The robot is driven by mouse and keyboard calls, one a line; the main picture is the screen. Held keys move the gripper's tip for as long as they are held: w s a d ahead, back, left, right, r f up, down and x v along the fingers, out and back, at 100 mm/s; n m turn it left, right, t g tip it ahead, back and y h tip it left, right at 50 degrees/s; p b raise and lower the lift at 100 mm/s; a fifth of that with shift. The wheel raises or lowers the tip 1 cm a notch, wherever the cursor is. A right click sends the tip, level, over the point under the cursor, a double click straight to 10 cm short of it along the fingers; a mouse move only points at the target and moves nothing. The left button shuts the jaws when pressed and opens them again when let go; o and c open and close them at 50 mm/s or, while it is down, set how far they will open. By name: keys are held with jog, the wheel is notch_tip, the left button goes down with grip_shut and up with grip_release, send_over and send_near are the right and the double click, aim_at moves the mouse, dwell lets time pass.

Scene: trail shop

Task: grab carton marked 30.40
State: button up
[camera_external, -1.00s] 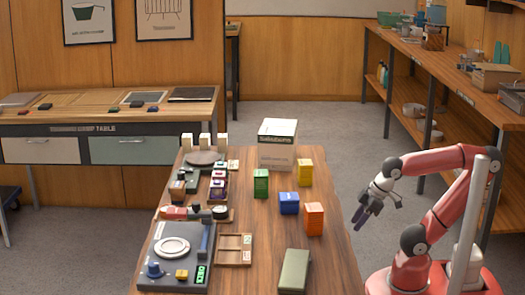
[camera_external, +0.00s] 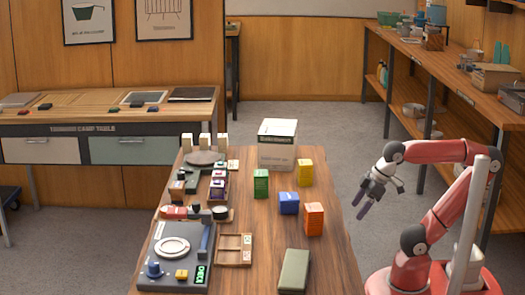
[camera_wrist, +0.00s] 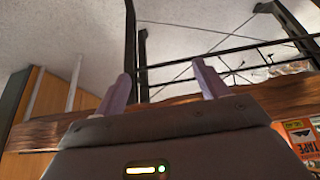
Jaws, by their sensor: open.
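Several small cartons stand on the wooden table: green (camera_external: 261,184), yellow (camera_external: 305,173), blue (camera_external: 289,203) and orange (camera_external: 314,219). A larger white carton (camera_external: 277,150) stands behind them. The marking 30.40 cannot be read on any of them. My gripper (camera_external: 361,204) is open and empty, in the air just off the table's right edge, to the right of the orange carton. In the wrist view my gripper (camera_wrist: 165,88) shows two spread fingers with nothing between them.
A grey-green case (camera_external: 295,270) lies near the table's front. A turntable-like device (camera_external: 172,262), a wooden tray (camera_external: 234,262) and small items fill the left side. The table (camera_external: 255,225) is bare in the middle. Shelves (camera_external: 480,100) stand at the right.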

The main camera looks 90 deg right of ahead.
notch_tip(320, 180, up, 22)
jog(key=n+g+b, duration=0.1)
send_near(314, 217)
jog(key=d, duration=0.4)
jog(key=shift+w+a+f+y, duration=0.15)
jog(key=shift+w+f, duration=0.05)
jog(key=shift+f, duration=0.75)
jog(key=shift+w+a+f+y, duration=0.1)
jog(key=shift+w+f+y, duration=0.1)
jog(key=shift+f, duration=0.7)
jog(key=b+x, duration=0.1)
jog(key=x, duration=0.3)
jog(key=b+x, duration=0.1)
jog(key=x, duration=0.2)
jog(key=shift+w+a+f, duration=0.1)
jog(key=shift+a+f, duration=0.15)
jog(key=shift+f, duration=0.15)
jog(key=c, duration=1.1)
jog(key=shift+c, duration=0.2)
